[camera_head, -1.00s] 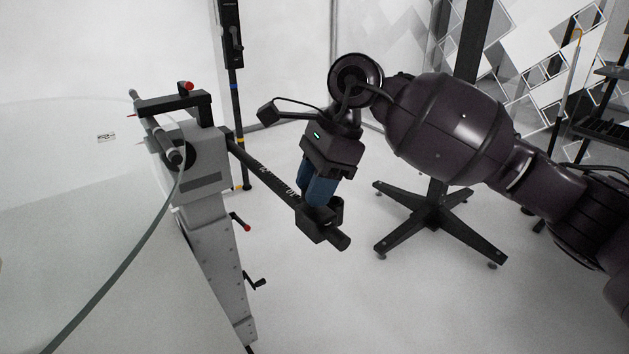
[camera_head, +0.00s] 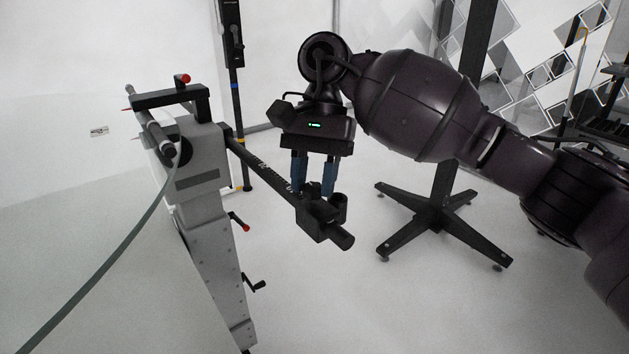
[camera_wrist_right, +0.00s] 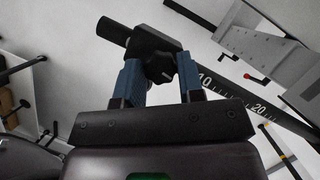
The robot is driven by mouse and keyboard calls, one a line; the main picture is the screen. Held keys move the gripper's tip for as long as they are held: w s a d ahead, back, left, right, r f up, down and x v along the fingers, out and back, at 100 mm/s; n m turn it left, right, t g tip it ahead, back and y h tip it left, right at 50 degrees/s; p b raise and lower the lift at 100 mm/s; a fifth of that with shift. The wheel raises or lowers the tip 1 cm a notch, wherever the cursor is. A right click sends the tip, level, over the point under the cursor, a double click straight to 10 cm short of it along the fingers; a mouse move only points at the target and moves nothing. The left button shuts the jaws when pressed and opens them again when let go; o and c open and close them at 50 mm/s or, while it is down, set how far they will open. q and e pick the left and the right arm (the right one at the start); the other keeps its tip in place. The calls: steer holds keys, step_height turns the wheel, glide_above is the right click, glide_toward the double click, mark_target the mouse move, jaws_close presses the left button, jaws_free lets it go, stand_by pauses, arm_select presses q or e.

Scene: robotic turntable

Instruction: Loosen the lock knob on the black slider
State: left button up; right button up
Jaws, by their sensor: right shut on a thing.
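The black slider (camera_head: 322,224) sits near the free end of the graduated black rod (camera_head: 262,166), which reaches out from the grey stand. My right gripper (camera_head: 313,191) points down over the slider, with its blue fingers on either side of the slider's top. In the right wrist view, the dark lock knob (camera_wrist_right: 158,67) lies between the blue fingers (camera_wrist_right: 160,82), and the gripper is shut on it. The knob is mostly hidden by the fingers in the head view. My left gripper does not show.
The grey stand (camera_head: 212,210) carries a black handle (camera_head: 170,97) and red-tipped levers at the left. A black pole (camera_head: 233,90) and a star-footed stand (camera_head: 440,216) are behind. The floor around the rod's end is clear.

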steer(key=shift+f+n, duration=0.25)
steer(key=shift+n, duration=0.25)
steer(key=shift+a+n+h, duration=0.1)
steer(key=shift+n+h, duration=0.2)
steer(key=shift+r+b, duration=0.1)
steer(key=shift+b, duration=0.2)
steer(key=o, duration=0.9)
steer(key=shift+r, duration=0.1)
